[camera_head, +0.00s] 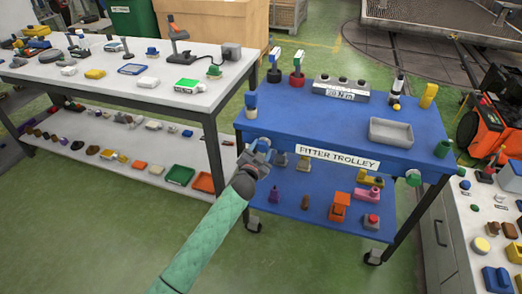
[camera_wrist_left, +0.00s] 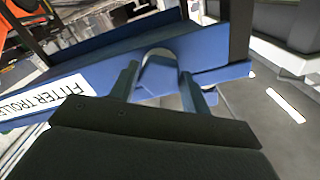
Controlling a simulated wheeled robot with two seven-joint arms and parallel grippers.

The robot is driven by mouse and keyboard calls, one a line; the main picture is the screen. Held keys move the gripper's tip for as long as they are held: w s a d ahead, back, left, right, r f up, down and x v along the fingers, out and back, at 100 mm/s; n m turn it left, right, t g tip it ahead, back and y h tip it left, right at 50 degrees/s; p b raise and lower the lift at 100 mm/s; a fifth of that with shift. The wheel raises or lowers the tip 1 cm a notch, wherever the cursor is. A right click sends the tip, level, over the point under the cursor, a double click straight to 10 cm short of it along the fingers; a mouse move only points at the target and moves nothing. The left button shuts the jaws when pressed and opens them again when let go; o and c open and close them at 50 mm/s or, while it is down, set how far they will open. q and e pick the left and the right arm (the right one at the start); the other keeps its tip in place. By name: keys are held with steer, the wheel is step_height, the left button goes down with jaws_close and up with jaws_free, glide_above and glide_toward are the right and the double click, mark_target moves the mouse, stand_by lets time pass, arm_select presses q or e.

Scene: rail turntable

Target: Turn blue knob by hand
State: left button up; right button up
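The blue trolley (camera_head: 330,127) has a "FITTER TROLLEY" label (camera_head: 338,158) on its front edge. My left gripper (camera_head: 262,148) is at the left end of that edge and covers most of what is there. In the left wrist view its two fingers (camera_wrist_left: 159,88) stand apart. A rounded grey-blue thing (camera_wrist_left: 158,58), seemingly the blue knob, shows between and beyond the fingertips, with gaps on both sides. I cannot tell how deep the fingers reach around it. My right gripper is not in view.
A green knob (camera_head: 413,178) is at the front edge's right end. A grey tray (camera_head: 391,132) and several tools stand on the trolley top. A lower shelf (camera_head: 310,200) holds coloured parts. A white workbench (camera_head: 130,72) is at left. Green floor is free in front.

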arm_select(q)
steer(key=shift+c, duration=0.6)
steer(key=shift+m, duration=0.3)
